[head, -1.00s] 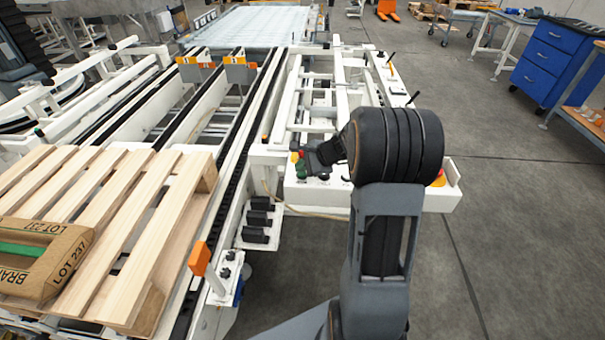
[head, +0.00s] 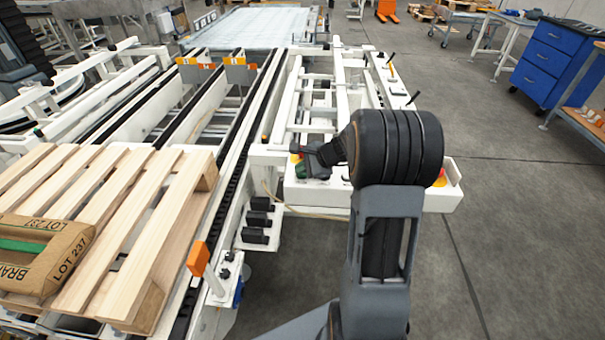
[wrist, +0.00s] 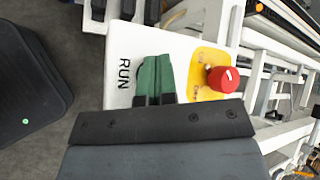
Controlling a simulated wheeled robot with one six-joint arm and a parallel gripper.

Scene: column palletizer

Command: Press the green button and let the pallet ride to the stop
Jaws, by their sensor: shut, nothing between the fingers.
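My gripper (head: 318,158) is shut and empty, low over the white control box (head: 325,196). The wrist view shows its green-faced fingertips (wrist: 155,78) side by side, just right of the RUN label (wrist: 124,73). The green button is not clearly distinct there; the fingertips cover that spot. In the head view a green patch shows at the gripper's tip; contact cannot be told. The wooden pallet (head: 147,210) rests on the conveyor at left, with a brown bag marked LOT 237 (head: 75,250) on it. Plates with orange tabs (head: 236,72) stand farther along the conveyor.
A red mushroom button on a yellow plate (wrist: 222,79) sits right of the fingertips. Black switches (head: 258,218) and an orange-topped post (head: 198,258) line the conveyor's near side. The track between pallet and plates is clear. A blue cabinet (head: 553,60) stands far right.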

